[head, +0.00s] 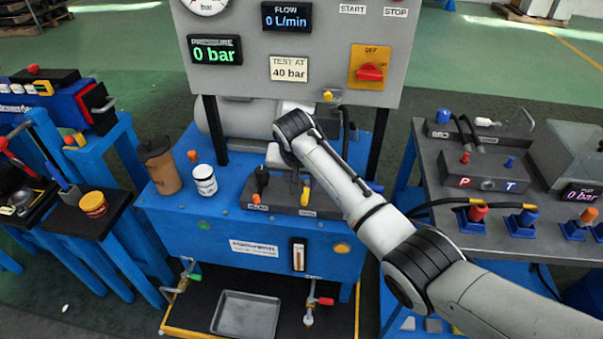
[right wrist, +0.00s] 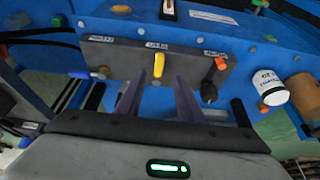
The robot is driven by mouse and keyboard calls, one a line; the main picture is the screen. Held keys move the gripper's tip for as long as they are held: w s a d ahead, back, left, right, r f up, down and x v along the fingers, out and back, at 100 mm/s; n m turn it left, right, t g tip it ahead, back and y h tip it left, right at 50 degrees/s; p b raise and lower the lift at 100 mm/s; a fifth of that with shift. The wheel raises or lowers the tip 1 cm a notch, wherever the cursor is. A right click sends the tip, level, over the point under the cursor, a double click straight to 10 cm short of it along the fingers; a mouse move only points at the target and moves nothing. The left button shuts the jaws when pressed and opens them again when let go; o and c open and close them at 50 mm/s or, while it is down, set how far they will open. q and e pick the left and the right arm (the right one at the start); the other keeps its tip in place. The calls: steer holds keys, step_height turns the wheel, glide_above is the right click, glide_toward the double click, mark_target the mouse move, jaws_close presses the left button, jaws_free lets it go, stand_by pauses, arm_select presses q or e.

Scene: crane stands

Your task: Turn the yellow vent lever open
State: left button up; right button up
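The yellow vent lever (head: 306,194) stands on the dark valve block (head: 283,197) on the blue bench. In the head view my right wrist hides most of that gripper. A black knob with an orange tip (right wrist: 211,80) sits on the block to the right of the fingers. My left gripper is not in view.
The grey gauge panel (head: 298,95) rises behind the block. A white jar (head: 205,180) and a brown flask (head: 160,167) stand left of it. A metal tray (head: 246,313) lies below. Another bench with hoses (head: 470,200) stands to the right.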

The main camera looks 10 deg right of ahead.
steer(key=shift+v, duration=1.25)
steer(key=s+f+n+t+y, duration=0.1)
steer(key=s+f+n+y, duration=0.1)
steer(key=s+f, duration=0.65)
steer(key=s+f+n+y, duration=0.1)
steer(key=s+f, duration=0.5)
steer(key=f, duration=0.5)
steer(key=s+d+n+t, duration=0.1)
steer(key=s+d, duration=0.2)
steer(key=s, duration=0.7)
steer(key=s+d+n+t, duration=0.2)
steer(key=s+d, duration=0.1)
steer(key=s, duration=0.7)
steer(key=shift+s+y, duration=0.35)
steer(key=shift+y, duration=0.05)
steer(key=shift+d, duration=0.1)
